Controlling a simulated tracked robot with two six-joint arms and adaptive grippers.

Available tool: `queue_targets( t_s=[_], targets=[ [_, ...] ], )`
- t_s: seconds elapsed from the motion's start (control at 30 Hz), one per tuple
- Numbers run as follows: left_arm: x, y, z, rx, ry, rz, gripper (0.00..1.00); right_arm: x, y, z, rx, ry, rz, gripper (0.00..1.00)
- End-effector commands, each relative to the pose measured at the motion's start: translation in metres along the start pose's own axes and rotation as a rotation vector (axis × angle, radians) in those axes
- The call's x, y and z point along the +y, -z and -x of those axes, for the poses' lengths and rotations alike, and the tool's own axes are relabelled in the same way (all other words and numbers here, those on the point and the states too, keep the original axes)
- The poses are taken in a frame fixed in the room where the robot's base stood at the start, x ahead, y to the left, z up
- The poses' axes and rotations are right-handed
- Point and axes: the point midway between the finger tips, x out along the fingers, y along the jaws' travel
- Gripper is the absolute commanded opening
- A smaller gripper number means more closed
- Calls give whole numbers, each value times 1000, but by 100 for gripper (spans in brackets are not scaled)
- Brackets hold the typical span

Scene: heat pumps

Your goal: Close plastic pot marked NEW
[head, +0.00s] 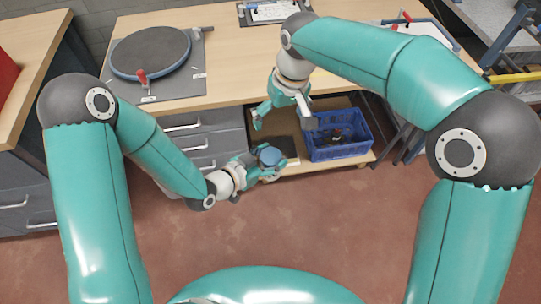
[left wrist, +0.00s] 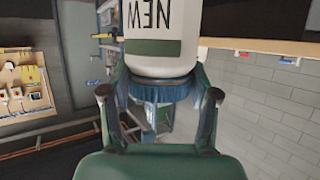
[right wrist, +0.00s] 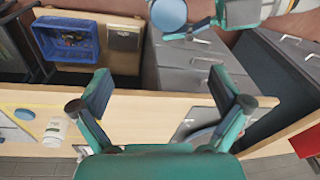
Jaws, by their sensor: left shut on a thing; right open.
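The white plastic pot marked NEW (left wrist: 160,60) fills the top middle of the left wrist view, its lettering upside down there. A blue ribbed part (left wrist: 165,89) shows at its end toward my left gripper. My left gripper (head: 268,165) is shut on the pot, in front of the bench. From above, a round blue top (head: 270,156) shows at it, and also in the right wrist view (right wrist: 168,14). Whether that top is fully seated cannot be told. My right gripper (head: 284,120) is open and empty near the bench's front edge, above and right of the left one.
A blue crate (head: 338,150) with dark items stands on the low shelf under the bench (head: 235,80). A round plate (head: 150,52) lies at the back left. In the right wrist view, a white container (right wrist: 55,132) and a blue disc (right wrist: 25,114) lie on the bench.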

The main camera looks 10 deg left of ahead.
Motion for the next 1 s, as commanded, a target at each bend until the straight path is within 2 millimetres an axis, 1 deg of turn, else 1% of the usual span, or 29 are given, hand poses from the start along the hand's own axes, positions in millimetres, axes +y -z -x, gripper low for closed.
queue_targets(
  t_s=[0.03, 0.1, 0.27, 0.37, 0.4, 0.47, 0.5, 0.57, 0.6, 0.7, 0.73, 0.8, 0.83, 0.9, 1.0],
  targets=[
    [0, 1, 0, 2, 0, -1, 0, 12, -3, -13, 26, 21, -7, 100],
    [0, 1, 0, 2, 0, -1, 0, 26, -6, -31, 82, 52, -13, 100],
    [0, 1, 0, 2, 0, -1, 0, 60, -19, -66, 228, 91, -43, 100],
    [0, 0, 0, 2, 0, -1, 0, 81, -39, -96, 289, 100, -95, 100],
    [0, 0, 0, 2, 0, -1, 0, 89, -53, -114, 295, 104, -132, 100],
    [0, 0, 0, 2, 0, -1, 0, 95, -85, -151, 270, 120, -212, 100],
    [0, 0, 0, 2, 0, -1, 0, 96, -109, -176, 244, 133, -271, 100],
    [0, 1, 0, 2, 0, -1, 0, 94, -145, -208, 199, 151, -361, 100],
    [0, 1, 0, 2, 0, -1, 0, 90, -168, -224, 171, 162, -418, 100],
    [0, 1, 0, 2, 0, -1, 0, 80, -220, -253, 110, 182, -541, 100],
    [0, 1, 0, 2, 0, -1, 0, 76, -232, -258, 95, 186, -570, 100],
    [0, 1, 0, 2, 0, -1, 0, 69, -256, -267, 68, 192, -629, 100],
    [0, 1, 0, 2, 0, -1, 0, 66, -264, -269, 59, 194, -648, 100],
    [0, 1, 0, 2, 0, -1, 0, 62, -276, -273, 44, 197, -679, 100],
    [0, 1, 0, 2, 0, -1, 0, 58, -284, -275, 35, 199, -700, 100]
  ],
)
